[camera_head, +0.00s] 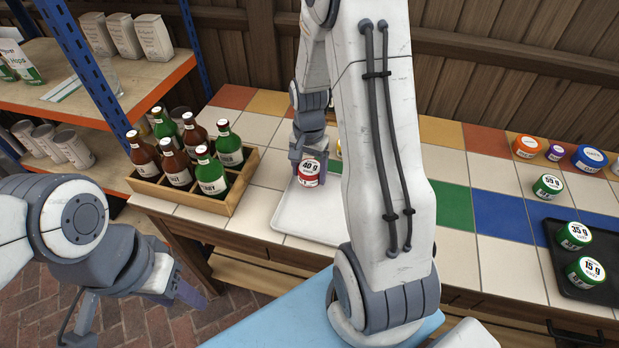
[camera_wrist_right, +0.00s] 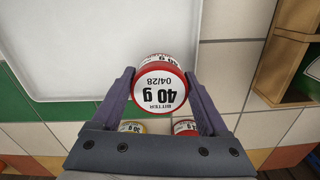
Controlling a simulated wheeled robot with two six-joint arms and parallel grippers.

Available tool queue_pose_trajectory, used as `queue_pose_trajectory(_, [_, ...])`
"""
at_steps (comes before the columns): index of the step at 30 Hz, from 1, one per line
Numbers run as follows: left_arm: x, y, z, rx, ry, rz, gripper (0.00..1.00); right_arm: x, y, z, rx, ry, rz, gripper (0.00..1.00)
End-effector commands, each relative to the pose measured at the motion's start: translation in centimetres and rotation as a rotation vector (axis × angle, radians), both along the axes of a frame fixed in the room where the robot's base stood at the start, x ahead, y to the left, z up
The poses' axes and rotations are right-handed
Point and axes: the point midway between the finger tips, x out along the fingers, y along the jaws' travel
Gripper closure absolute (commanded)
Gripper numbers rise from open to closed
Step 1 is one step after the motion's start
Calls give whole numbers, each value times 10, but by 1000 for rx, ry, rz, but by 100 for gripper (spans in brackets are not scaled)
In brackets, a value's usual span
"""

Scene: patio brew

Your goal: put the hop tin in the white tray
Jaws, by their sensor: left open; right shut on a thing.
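My right gripper (camera_head: 309,160) is shut on a red hop tin (camera_head: 309,174) with a white lid marked "40 g". In the right wrist view, the tin (camera_wrist_right: 161,85) sits between the two fingers, its lid reading "BITTER 04/28". The white tray (camera_head: 285,218) lies on the tiled table; its corner (camera_wrist_right: 110,50) is beside the tin in the wrist view. The tin shows at the tray's back left corner in the head view; its height is hard to tell. My right arm hides part of the tray. My left gripper (camera_head: 178,288) is open and empty, low at the left.
A wooden crate (camera_head: 213,211) of bottles stands left of the tray. A yellow tin (camera_wrist_right: 131,127) and another red tin (camera_wrist_right: 185,127) are near the held tin. At the right, a black tray (camera_head: 590,300) holds green tins; a green tin (camera_head: 547,186) and several others stand behind it.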

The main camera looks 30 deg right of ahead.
Motion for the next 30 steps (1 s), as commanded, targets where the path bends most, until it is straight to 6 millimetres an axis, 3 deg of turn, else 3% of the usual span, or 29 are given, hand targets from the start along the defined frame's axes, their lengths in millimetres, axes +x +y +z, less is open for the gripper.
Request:
queue_pose_trajectory(3, [0,0,-1,0,0,0,50,-2,0,-20,2,6,0,78])
queue_pose_trajectory(6, [0,0,-2,0,0,0,50,-1,0,-27,1,4,1,78])
queue_pose_trajectory(17, [0,0,-4,0,0,0,50,-1,0,-31,0,1,1,78])
queue_pose_trajectory(18, [0,0,-4,0,0,0,50,-1,0,-32,0,1,1,19])
queue_pose_trajectory(19, [0,0,-3,0,0,0,50,-1,0,-31,0,1,1,10])
queue_pose_trajectory(30, [0,0,0,0,0,0,50,-1,0,-26,0,1,1,10])
